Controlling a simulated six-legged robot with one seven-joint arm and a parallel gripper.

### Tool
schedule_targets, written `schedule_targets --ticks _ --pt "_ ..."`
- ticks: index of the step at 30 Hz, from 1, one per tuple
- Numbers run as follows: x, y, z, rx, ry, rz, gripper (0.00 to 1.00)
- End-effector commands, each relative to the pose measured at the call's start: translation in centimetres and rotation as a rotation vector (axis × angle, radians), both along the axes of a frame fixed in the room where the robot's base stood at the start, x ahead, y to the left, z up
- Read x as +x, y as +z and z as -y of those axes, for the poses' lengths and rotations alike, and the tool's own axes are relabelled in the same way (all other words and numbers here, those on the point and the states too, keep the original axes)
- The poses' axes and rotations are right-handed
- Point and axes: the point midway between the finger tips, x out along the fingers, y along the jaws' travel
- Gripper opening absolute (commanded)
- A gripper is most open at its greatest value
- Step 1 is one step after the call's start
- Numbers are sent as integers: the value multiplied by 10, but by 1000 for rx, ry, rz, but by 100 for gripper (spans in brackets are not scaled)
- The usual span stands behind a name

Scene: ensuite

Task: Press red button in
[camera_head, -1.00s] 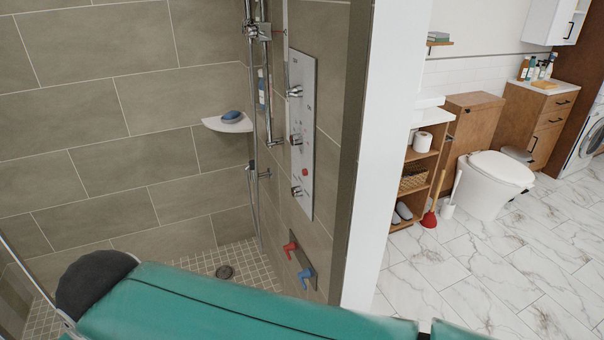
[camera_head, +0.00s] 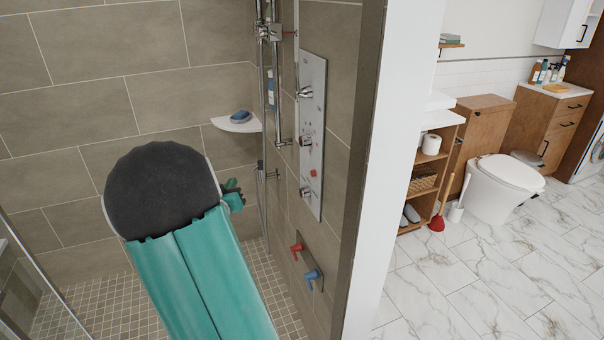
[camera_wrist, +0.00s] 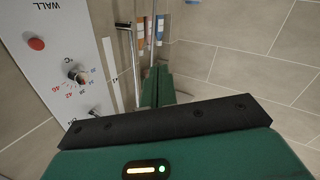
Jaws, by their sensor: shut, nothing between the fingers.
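The red button (camera_head: 313,173) is a small round knob on the grey shower panel (camera_head: 312,140), between the middle and lower chrome knobs. In the wrist view the red button (camera_wrist: 37,44) shows at the upper left of the panel, standing out from its face. My gripper (camera_head: 234,195) is green and shows partly behind my arm, to the left of the panel and apart from it. In the wrist view my gripper's fingers (camera_wrist: 157,80) are together and empty, to the right of the button.
A red lever (camera_head: 297,249) and a blue lever (camera_head: 311,278) stick out below the panel. A corner shelf (camera_head: 237,124) with a blue item and a vertical rail with a hose are behind. The wall's end (camera_head: 375,170) stands right of the panel.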

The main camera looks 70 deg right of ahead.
Motion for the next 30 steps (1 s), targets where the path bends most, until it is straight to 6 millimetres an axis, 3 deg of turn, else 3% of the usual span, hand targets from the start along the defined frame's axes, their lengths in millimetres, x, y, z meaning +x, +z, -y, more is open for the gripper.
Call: schedule_targets --ticks 1,3,9,23,30 --pt "-21 -10 20 -69 -84 -36 0" --pt "-47 -14 39 -164 -184 -77 0" --pt "-89 -18 60 -332 -345 -160 0" --pt "-96 -17 62 -353 -365 -168 0" --pt "-112 -17 79 -353 -366 -169 0"
